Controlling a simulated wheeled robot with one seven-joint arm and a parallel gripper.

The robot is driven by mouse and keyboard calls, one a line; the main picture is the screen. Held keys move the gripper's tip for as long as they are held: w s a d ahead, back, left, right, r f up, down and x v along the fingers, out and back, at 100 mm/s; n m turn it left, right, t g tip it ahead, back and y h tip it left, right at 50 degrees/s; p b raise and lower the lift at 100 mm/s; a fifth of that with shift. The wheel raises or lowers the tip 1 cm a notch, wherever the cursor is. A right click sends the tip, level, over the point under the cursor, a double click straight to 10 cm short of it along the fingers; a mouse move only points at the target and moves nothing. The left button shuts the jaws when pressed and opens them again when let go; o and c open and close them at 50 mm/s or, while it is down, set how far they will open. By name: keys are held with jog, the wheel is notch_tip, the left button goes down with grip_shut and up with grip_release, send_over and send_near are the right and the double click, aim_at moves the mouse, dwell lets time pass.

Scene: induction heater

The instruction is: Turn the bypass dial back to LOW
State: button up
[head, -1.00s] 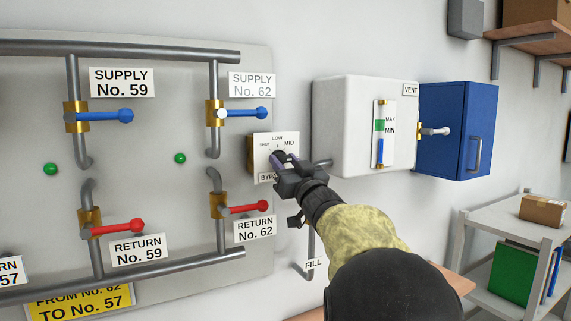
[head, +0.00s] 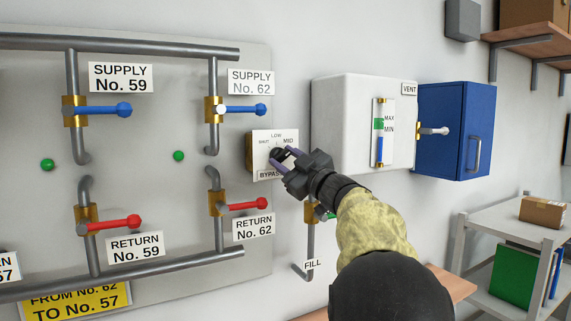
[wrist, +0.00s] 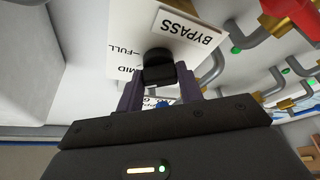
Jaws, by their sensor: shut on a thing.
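The bypass dial is a black knob (head: 277,153) on a white plate (head: 262,140) lettered SHUT, LOW, MID and BYPASS. The plate is on a brass-coloured body right of the pipe panel. My gripper (head: 284,159) reaches it from the lower right, its purple-grey fingers at the knob. In the wrist view the black knob (wrist: 158,68) sits between the two fingers of my gripper (wrist: 159,84), which is shut on it. The wrist view also shows BYPASS, MID and FULL on the plate. The knob's pointer is hidden, so I cannot tell its setting.
Blue supply levers (head: 245,109) and red return levers (head: 248,206) are close left of the dial. A white tank (head: 345,120) with a level gauge is to the right, beside a blue cabinet (head: 455,130). A fill pipe (head: 310,240) runs below my wrist.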

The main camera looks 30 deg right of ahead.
jog(key=n+g+y, duration=0.1)
jog(key=n, duration=0.2)
jog(key=n+g, duration=0.1)
jog(key=n, duration=0.3)
jog(key=shift+d+y, duration=0.15)
jog(key=shift+y, duration=0.25)
jog(key=n+g+p, duration=0.1)
jog(key=n+g, duration=0.1)
jog(key=n, duration=0.3)
jog(key=shift+r, duration=0.1)
jog(key=o, duration=1)
jog(key=shift+r, duration=0.1)
jog(key=b+v, duration=0.2)
jog(key=v, duration=0.3)
jog(key=b+v, duration=0.1)
jog(key=v, duration=0.5)
jog(key=b+v, duration=0.2)
jog(key=v, duration=0.4)
jog(key=shift+s+d+r+b, duration=0.1)
jog(key=shift+d+r+b, duration=0.1)
jog(key=shift+b, duration=0.1)
